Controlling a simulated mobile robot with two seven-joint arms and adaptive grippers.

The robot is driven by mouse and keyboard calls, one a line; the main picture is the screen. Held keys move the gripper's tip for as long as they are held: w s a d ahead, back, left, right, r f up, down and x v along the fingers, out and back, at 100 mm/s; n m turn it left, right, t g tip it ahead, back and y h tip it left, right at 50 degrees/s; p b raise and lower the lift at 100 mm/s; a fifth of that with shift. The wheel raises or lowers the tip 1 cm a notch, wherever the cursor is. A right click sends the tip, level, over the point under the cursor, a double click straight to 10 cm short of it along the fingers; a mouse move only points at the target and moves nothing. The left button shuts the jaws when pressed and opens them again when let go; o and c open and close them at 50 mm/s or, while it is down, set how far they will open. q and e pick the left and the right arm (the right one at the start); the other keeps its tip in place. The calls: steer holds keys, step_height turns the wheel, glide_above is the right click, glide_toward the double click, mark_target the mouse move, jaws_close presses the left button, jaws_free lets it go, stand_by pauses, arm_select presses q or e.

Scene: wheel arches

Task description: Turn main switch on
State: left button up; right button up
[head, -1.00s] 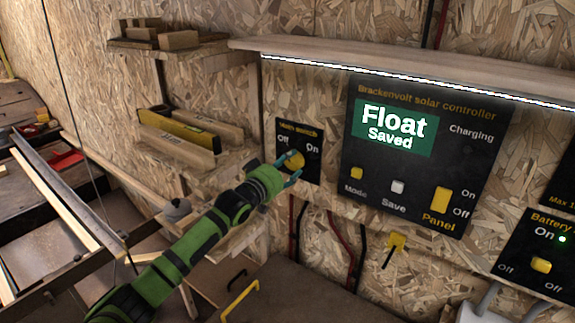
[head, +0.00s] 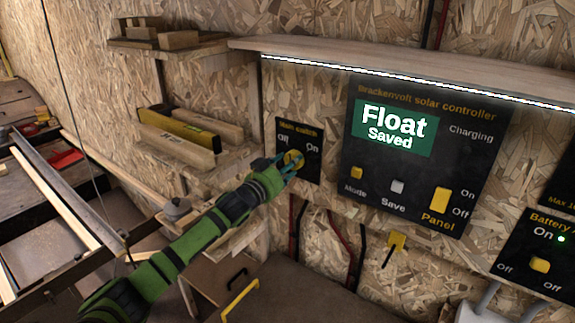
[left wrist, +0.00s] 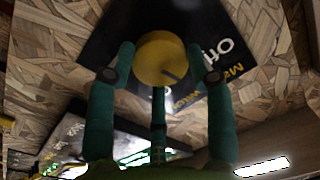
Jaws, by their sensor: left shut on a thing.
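The main switch panel (head: 313,167) is a black plate on the chipboard wall, with "Off" on the left and "On" on the right. Its round yellow knob (head: 292,159) sits in the middle, partly covered by my fingers. My left gripper (head: 289,164) is shut on the knob. In the left wrist view the yellow knob (left wrist: 159,59) lies between the teal fingers of my left gripper (left wrist: 162,68), with a dark pointer mark at its lower right. The "Off" lettering shows beside it. My right gripper is not in view.
The solar controller (head: 375,90) reads "Float Saved" to the right of the switch. A battery panel (head: 525,277) is at the far right. Wooden shelves (head: 190,165) with wood pieces and a yellow level stand to the left. A yellow hook (head: 397,242) hangs below.

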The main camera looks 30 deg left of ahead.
arm_select(q)
steer(key=m, duration=0.6)
steer(key=shift+r, duration=0.4)
steer(key=m, duration=0.5)
steer(key=shift+f+h, duration=0.1)
steer(key=shift+h, duration=0.2)
steer(key=o, duration=1.1)
steer(key=shift+d, duration=0.1)
steer(key=shift+o, duration=0.4)
steer(key=shift+d+f, duration=0.1)
steer(key=shift+f, duration=0.1)
steer(key=s+a, duration=0.1)
steer(key=s, duration=1.1)
steer(key=shift+a+f, duration=0.2)
steer(key=shift+a, duration=0.15)
